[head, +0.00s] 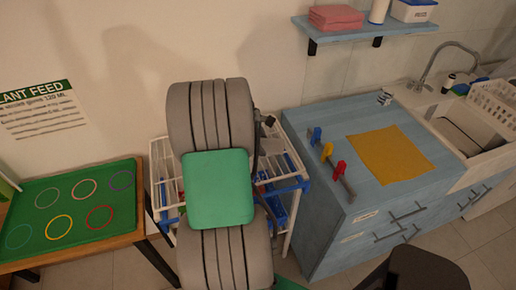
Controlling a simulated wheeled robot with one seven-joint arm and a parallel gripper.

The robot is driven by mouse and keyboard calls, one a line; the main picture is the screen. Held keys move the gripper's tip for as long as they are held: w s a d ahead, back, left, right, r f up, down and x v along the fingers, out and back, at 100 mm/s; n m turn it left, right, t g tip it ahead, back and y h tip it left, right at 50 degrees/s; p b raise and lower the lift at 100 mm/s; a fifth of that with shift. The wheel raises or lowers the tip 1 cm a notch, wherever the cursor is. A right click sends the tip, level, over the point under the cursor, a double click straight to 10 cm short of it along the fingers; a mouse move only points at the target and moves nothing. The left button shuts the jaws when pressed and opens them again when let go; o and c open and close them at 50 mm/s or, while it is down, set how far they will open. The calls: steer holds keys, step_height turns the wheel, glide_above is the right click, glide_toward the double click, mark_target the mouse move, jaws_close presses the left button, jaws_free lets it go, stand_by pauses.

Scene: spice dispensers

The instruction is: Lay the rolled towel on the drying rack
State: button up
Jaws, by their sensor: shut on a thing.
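A white rack with blue fittings (296,181) stands between the green-topped table and the blue cabinet. It may be the drying rack; my raised arm hides its middle. Blue parts show low inside it. I cannot make out a rolled towel. My arm, grey with a green panel, fills the middle of the head view. A small dark part shows at the arm's right edge, above the rack, but I cannot tell what it belongs to. My gripper's fingers, and anything between them, are hidden behind the arm.
The blue cabinet (330,225) carries a yellow cloth (390,155) and small coloured clamps or hooks (340,172). A wall shelf (350,32) holds folded pink towels (335,17). A white basket (495,105) stands by the sink. A green mat with coloured rings (70,215) lies left.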

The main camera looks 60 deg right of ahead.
steer(key=f, duration=0.2)
steer(key=w+f+p, duration=0.1)
steer(key=shift+a+f, duration=0.2)
steer(key=shift+f, duration=0.15)
steer(key=shift+s+f, duration=0.1)
steer(key=shift+f, duration=0.25)
steer(key=o, duration=1.5)
steer(key=b+v, duration=0.1)
steer(key=v, duration=1.1)
steer(key=w+a+r+t, duration=0.35)
steer(key=w+a, duration=0.45)
steer(key=a, duration=0.3)
steer(key=a+r+m+t+y, duration=0.2)
steer(key=a+m+y, duration=0.2)
steer(key=a, duration=2.7)
steer(key=shift+w+r+t, duration=0.3)
steer(key=shift+r+t, duration=0.05)
